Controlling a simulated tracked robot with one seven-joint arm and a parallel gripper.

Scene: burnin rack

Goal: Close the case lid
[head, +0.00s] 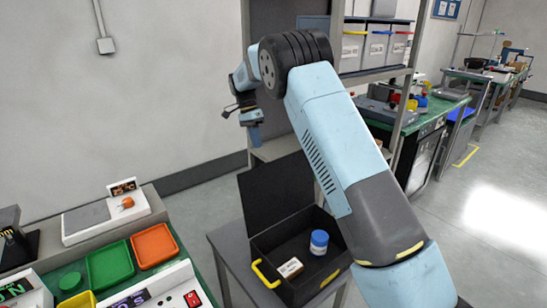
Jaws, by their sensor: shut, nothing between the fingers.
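The dark case (257,245) stands on a grey table at the lower middle. Its lid (273,197) is open and stands up at the back left. A blue-and-white jar (319,241) and a small pale labelled block (290,267) sit inside the case. A yellow handle (265,274) is on its front left side. My gripper (252,138) is above the lid and to its left in the picture, pointing down. It is small here, its fingers appear together, and I see nothing in it. My arm hides the right part of the case.
A green bench at the lower left holds green (110,266) and orange (154,246) trays and a scale (86,220). A shelf rack (402,72) with bins stands behind my arm. Open floor lies at the right.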

